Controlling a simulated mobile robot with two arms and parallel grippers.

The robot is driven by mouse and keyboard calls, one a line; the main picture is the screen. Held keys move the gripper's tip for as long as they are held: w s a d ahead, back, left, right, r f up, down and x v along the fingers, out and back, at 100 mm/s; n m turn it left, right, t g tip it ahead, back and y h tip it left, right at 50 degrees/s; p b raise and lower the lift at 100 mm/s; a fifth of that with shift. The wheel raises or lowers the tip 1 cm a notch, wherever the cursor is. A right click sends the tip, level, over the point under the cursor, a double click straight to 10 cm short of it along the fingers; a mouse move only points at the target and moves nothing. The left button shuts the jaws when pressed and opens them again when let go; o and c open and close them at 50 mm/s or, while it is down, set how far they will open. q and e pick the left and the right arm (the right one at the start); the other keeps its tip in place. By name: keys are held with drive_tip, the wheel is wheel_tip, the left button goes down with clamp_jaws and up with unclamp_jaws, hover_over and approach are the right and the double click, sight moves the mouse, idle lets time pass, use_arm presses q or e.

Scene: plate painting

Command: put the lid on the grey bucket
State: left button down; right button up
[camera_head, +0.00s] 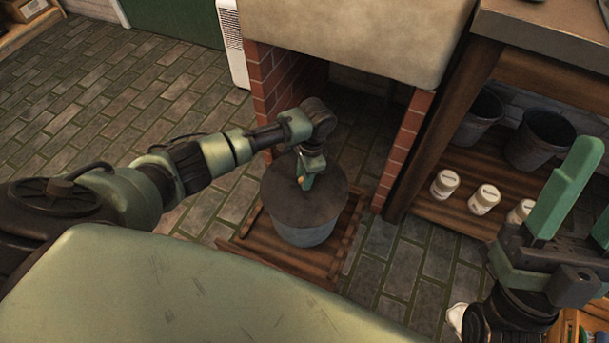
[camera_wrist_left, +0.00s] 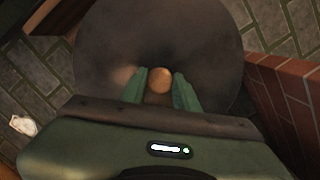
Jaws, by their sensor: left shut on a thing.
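The grey bucket (camera_head: 303,235) stands on a slatted wooden stand. The round dark lid (camera_head: 328,205) lies across the bucket's top and covers its opening; I cannot tell whether it is fully seated. My left gripper (camera_head: 306,180) comes down from above and is shut on the lid's small wooden knob. In the left wrist view the knob (camera_wrist_left: 159,80) shows between the green fingers, with the dark lid (camera_wrist_left: 160,35) around it. My right gripper (camera_head: 585,210) is at the right edge, away from the bucket, with its green fingers apart and nothing seen between them.
The wooden stand (camera_head: 270,258) is on the brick-paved floor. A brick pillar (camera_head: 408,150) and a stone sink (camera_head: 350,35) are behind the bucket. A shelf at the right holds dark buckets (camera_head: 540,138) and white jars (camera_head: 484,200). Open floor (camera_head: 120,100) lies at the left.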

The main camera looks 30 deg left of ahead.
use_arm(q)
drive_tip(key=shift+c, duration=2.1)
unclamp_jaws()
